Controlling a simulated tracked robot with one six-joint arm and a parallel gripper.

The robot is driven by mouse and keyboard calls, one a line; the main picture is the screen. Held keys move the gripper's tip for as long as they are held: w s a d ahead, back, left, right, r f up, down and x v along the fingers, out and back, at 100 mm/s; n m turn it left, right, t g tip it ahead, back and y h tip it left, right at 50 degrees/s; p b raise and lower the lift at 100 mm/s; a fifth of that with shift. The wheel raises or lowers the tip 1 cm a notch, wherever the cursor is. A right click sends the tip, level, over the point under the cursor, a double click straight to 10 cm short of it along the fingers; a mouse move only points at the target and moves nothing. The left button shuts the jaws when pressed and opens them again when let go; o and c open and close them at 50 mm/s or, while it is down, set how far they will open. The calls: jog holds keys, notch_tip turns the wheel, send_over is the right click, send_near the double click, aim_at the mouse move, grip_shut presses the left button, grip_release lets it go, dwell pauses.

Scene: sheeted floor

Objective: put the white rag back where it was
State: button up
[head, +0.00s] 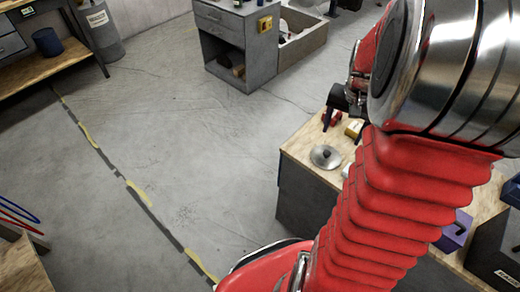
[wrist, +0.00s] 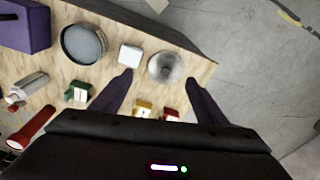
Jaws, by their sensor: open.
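A small white square thing (wrist: 131,55) lies flat on the wooden bench top (wrist: 110,72) in the wrist view. It may be the folded white rag, but I cannot tell for sure. It sits between a round grey tin and a round metal lid (wrist: 165,67). My gripper (wrist: 160,92) is open over the bench, its dark fingers spread and nothing held between them. The white thing lies beyond the fingertips in the picture. In the head view my red arm covers much of the bench, and the lid (head: 326,157) shows at its corner.
The grey tin (wrist: 84,44), a purple box (wrist: 24,27), a red flashlight (wrist: 33,126) and a green-and-white item (wrist: 78,92) share the bench. Yellow (wrist: 143,107) and red (wrist: 170,114) items lie near my fingers. A grey cabinet (head: 238,45) stands beyond open floor.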

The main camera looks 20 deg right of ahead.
jog(key=a+r+n+t, duration=0.1)
jog(key=a+r+n, duration=0.3)
jog(key=a, duration=0.5)
jog(key=a+r+n+t, duration=0.1)
jog(key=a+r, duration=0.5)
jog(key=a, duration=0.2)
jog(key=s+a+r+n+t, duration=0.1)
jog(key=s+a+n, duration=0.1)
jog(key=a, duration=0.4)
jog(key=s+a+r+n+t, duration=0.1)
jog(key=s+a+r+n, duration=0.1)
jog(key=a, duration=0.4)
jog(key=shift+s+a+n+t+y, duration=0.35)
jog(key=shift+s+n, duration=0.45)
jog(key=shift+s, duration=0.4)
